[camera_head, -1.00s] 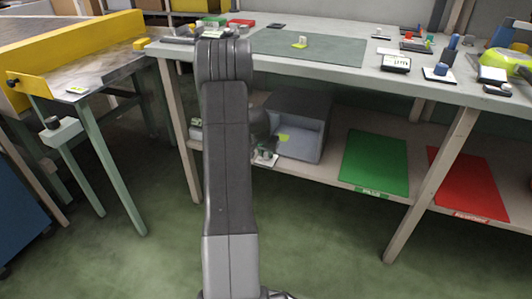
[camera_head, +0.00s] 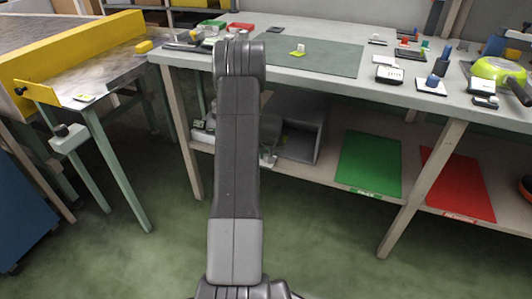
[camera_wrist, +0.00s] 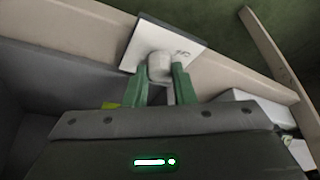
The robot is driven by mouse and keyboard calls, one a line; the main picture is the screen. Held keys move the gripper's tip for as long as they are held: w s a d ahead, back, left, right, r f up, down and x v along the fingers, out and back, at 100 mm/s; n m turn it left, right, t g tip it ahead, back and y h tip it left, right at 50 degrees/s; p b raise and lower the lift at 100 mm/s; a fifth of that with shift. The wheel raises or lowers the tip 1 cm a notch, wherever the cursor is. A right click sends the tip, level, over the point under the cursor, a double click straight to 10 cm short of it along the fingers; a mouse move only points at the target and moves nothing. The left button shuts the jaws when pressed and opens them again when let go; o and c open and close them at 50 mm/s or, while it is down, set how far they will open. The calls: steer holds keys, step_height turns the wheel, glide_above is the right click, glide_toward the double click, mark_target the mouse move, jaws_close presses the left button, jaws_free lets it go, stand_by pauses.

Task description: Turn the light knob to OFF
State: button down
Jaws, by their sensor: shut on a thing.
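The light knob (camera_wrist: 158,64) is a small pale grey cylinder on a white plate (camera_wrist: 178,42) on the pale front edge of the shelf. Dark lettering shows on the plate beside the knob, tilted and too small to read surely. My gripper (camera_wrist: 161,80) has its two green fingers shut on the knob, one on each side.
The workbench (camera_head: 440,95) stands above the shelf, its top holding several small objects. A green mat (camera_head: 370,163) and a red mat (camera_head: 458,185) lie on the shelf to the right. The yellow-sided conveyor (camera_head: 85,50) stands at left. The floor in front is clear.

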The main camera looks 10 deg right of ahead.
steer(key=shift+d+f+n+y+b, duration=0.15)
steer(key=shift+n+y+b, duration=0.25)
steer(key=shift+n+b, duration=0.65)
steer(key=shift+n, duration=0.35)
steer(key=c, duration=1.2)
jaws_free()
steer(key=p+v, duration=0.4)
steer(key=v, duration=1)
steer(key=shift+w+d, duration=0.15)
